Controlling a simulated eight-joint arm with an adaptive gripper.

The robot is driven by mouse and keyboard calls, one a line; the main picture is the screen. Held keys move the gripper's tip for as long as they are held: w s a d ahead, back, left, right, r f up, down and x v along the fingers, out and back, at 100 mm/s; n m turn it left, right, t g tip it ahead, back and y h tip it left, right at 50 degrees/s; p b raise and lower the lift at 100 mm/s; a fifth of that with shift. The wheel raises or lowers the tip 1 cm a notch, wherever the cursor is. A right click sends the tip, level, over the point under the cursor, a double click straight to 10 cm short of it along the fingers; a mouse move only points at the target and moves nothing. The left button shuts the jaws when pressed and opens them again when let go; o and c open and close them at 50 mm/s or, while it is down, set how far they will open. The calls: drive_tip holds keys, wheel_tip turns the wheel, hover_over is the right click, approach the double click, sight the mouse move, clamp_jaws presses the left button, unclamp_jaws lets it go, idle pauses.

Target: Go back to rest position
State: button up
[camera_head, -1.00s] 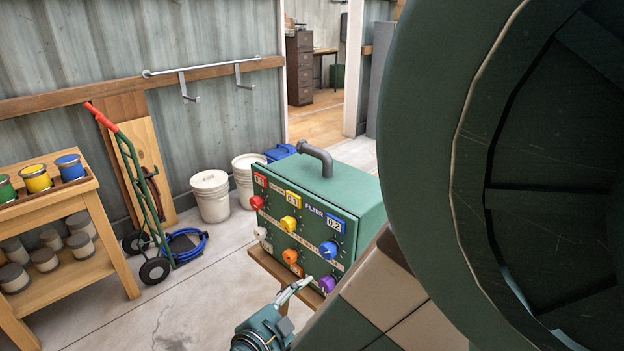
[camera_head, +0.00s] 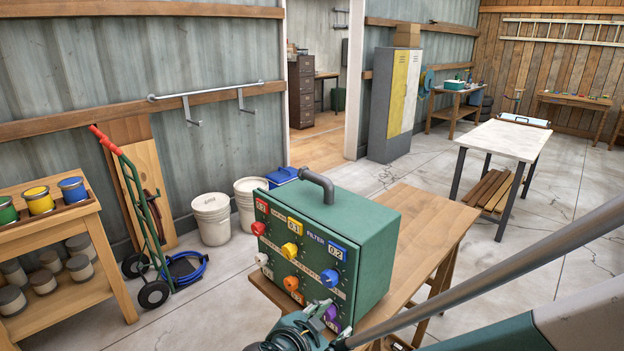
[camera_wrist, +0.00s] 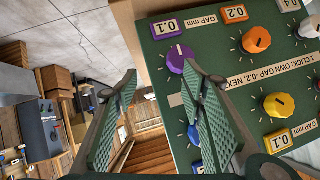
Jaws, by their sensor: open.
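My gripper (camera_head: 322,312) is at the bottom of the head view, by the lower right corner of the green box's front. In the wrist view my gripper (camera_wrist: 160,72) shows two green-padded fingers spread apart with nothing between them. The right fingertip appears close to the purple knob (camera_wrist: 180,58); I cannot tell if they touch. The green control box (camera_head: 350,245) stands upright on a wooden table (camera_head: 430,215). Its front has red, yellow, blue, white, orange and purple knobs with number labels. My gripper partly hides the purple knob in the head view.
A wooden shelf (camera_head: 88,222) with paint cans stands at the left, near a green hand truck (camera_head: 145,205) and white buckets (camera_head: 211,218). A grey and yellow locker (camera_head: 393,105) and a white-topped table (camera_head: 502,139) stand further back. Open floor lies between.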

drive_tip(key=s+d+r+n+g+y, duration=0.1)
drive_tip(key=s+d+r+n+y, duration=0.2)
drive_tip(key=s+d+r+n, duration=0.2)
drive_tip(key=s+d+r+n+g+y+p, duration=0.1)
drive_tip(key=s+d+r+n+y, duration=0.2)
drive_tip(key=d, duration=0.9)
drive_tip(key=shift+s+r+n+g, duration=0.4)
drive_tip(key=shift+s+r+n, duration=0.7)
drive_tip(key=shift+s, duration=0.65)
drive_tip(key=shift+f, duration=0.1)
idle(1.5)
